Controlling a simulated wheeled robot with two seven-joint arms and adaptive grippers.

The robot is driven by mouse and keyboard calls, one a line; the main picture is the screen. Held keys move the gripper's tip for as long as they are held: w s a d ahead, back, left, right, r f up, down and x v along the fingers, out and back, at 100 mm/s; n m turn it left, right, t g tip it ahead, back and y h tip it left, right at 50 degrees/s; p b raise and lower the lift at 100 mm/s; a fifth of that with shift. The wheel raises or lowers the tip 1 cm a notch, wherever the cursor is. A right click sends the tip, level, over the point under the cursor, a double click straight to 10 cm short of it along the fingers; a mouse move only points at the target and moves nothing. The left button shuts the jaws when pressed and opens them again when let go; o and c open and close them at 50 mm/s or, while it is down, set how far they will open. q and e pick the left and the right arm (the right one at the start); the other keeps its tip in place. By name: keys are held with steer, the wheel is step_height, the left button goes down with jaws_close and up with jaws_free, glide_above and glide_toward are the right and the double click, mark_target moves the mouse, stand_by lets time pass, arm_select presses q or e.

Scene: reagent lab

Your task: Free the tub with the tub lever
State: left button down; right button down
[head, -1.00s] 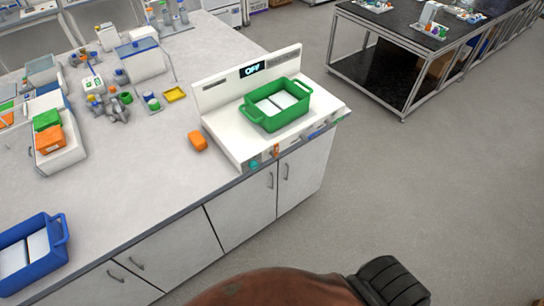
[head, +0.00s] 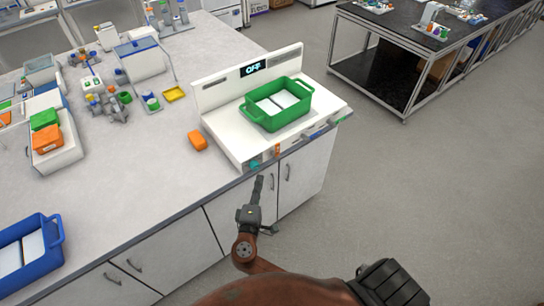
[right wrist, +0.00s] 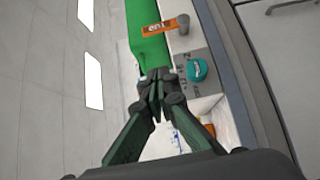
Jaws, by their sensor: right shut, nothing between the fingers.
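The green tub (head: 277,118) sits on the white machine (head: 226,126) at the bench corner, with white pieces inside. In the right wrist view the tub (right wrist: 148,40) is at the top centre. An orange label reading "TUB" (right wrist: 159,28) is on the machine's front, with the grey tub lever (right wrist: 183,22) at its end. The label also shows in the head view (head: 277,151); the lever is too small there to make out. My right gripper (head: 259,180) is shut and empty, just in front of the machine's front edge. Its closed fingers (right wrist: 157,86) show below the label. My left gripper is out of view.
A teal knob (right wrist: 197,69) is beside the lever; it also shows in the head view (head: 255,164). An orange block (head: 198,140) lies left of the machine. A blue tub (head: 30,255) is at the bench's near left. The display (head: 252,69) reads OFF.

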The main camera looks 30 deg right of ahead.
steer(key=shift+w+d, duration=0.1)
steer(key=s+d+p+x, duration=0.1)
steer(key=d+x, duration=0.1)
steer(key=x, duration=1)
steer(key=shift+d+p, duration=0.2)
steer(key=shift+p, duration=0.2)
steer(key=shift+s+f, duration=0.1)
steer(key=shift+s, duration=0.1)
